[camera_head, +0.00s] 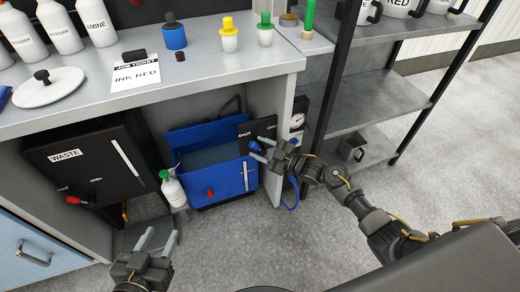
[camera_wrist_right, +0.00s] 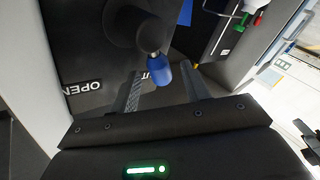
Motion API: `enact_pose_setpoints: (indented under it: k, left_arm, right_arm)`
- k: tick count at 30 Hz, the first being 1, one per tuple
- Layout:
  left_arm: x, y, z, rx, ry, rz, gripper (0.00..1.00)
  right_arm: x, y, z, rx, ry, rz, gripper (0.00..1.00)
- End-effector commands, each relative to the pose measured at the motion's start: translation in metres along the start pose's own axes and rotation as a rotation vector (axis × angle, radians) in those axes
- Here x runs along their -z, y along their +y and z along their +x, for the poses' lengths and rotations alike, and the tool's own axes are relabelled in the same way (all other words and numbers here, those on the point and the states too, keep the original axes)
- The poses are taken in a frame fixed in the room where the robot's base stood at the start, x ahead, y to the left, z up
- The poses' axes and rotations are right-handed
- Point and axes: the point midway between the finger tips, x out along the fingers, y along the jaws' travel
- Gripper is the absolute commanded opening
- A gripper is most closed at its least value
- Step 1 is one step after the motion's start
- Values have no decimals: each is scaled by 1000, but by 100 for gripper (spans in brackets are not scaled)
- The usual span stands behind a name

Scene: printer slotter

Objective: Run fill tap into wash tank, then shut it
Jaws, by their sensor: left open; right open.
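The fill tap is a dark fitting with a blue-tipped lever (camera_head: 255,146) on a black panel (camera_head: 262,127) under the bench. In the right wrist view the blue lever tip (camera_wrist_right: 162,77) lies between my open right fingers, beside the partly covered SHUT lettering; the OPEN label (camera_wrist_right: 80,87) is to the left. I cannot tell whether a finger touches it. My right gripper (camera_head: 264,152) is open at the tap. The blue wash tank (camera_head: 234,178) sits below and left, with a red lever at its front; its water level is unclear. My left gripper (camera_head: 158,243) is open and empty.
A black waste tank (camera_head: 95,160) with a red lever stands left of the wash tank. A white spray bottle (camera_head: 173,190) stands between them. The bench top (camera_head: 225,72) overhangs the tanks. A metal shelf rack (camera_head: 375,100) stands right; the floor in front is clear.

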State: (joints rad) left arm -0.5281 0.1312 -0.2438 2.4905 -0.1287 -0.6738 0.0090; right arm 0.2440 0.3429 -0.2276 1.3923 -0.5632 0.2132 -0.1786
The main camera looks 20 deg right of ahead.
Motion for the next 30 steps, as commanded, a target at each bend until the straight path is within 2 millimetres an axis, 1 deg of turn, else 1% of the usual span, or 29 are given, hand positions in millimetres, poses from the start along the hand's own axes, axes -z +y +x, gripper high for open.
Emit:
enact_pose_setpoints:
  k: [3,10,18,21,30]
  left_arm:
    - [2,1,0,-3,14,1,45]
    - [3,1,0,-4,15,1,45]
    - [2,1,0,-4,14,1,45]
    - [2,1,0,-4,14,2,45]
    - [4,2,1,-7,31,3,45]
  right_arm:
    - [0,0,4,0,1,0,47]
    - [0,0,4,0,0,0,47]
    - [0,0,4,0,0,0,11]
    - [0,0,4,0,0,0,0]
    - [0,-1,6,0,8,8,0]
